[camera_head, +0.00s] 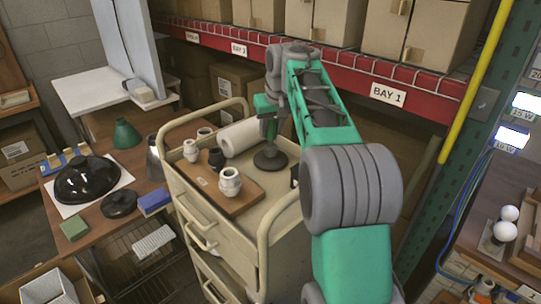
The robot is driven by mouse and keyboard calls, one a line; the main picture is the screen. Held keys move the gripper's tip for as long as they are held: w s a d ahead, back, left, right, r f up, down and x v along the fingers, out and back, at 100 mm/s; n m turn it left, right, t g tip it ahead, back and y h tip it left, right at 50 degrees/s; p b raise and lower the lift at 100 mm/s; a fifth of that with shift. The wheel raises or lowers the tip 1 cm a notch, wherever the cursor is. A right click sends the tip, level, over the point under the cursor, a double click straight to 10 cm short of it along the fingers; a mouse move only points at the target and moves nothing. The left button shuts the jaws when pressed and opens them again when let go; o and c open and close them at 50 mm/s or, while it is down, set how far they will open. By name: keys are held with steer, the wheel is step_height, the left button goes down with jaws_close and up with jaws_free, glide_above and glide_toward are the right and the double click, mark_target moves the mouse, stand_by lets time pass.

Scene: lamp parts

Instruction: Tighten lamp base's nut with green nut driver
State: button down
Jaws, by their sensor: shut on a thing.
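The lamp base, a dark round disc (272,161), lies flat on the top of the beige cart. My gripper (268,122) is above the disc, at the far end of my green and grey arm. It is shut on the green nut driver (263,104), whose green part shows beside the wrist. Something narrow points down to the middle of the disc. The nut is too small to make out, and I cannot tell whether the driver touches it.
On the cart (200,205), a wooden board (243,199) carries white and dark sockets (229,182), close to a white roll (239,137). A table at left holds a black shade (86,180) and a green cone (126,134). A red shelf (300,62) with boxes stands behind.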

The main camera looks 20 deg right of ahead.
steer(key=shift+m+h+b, duration=0.5)
steer(key=shift+m+b, duration=0.1)
steer(key=shift+m, duration=0.6)
steer(key=shift+r+m+p, duration=0.15)
steer(key=shift+m+p, duration=0.35)
steer(key=shift+p, duration=0.1)
steer(key=shift+m+g+h+p, duration=0.3)
steer(key=shift+m+p, duration=0.2)
steer(key=shift+p, duration=0.1)
steer(key=shift+m+p, duration=0.6)
steer(key=shift+p, duration=0.2)
steer(key=shift+f+h, duration=0.2)
steer(key=shift+h, duration=0.1)
steer(key=shift+r+m+g+p, duration=0.15)
steer(key=shift+m+g+p, duration=0.15)
steer(key=shift+m+p, duration=1.05)
steer(key=shift+m+h+p, duration=0.45)
steer(key=shift+h+p, duration=0.05)
steer(key=shift+p, duration=0.75)
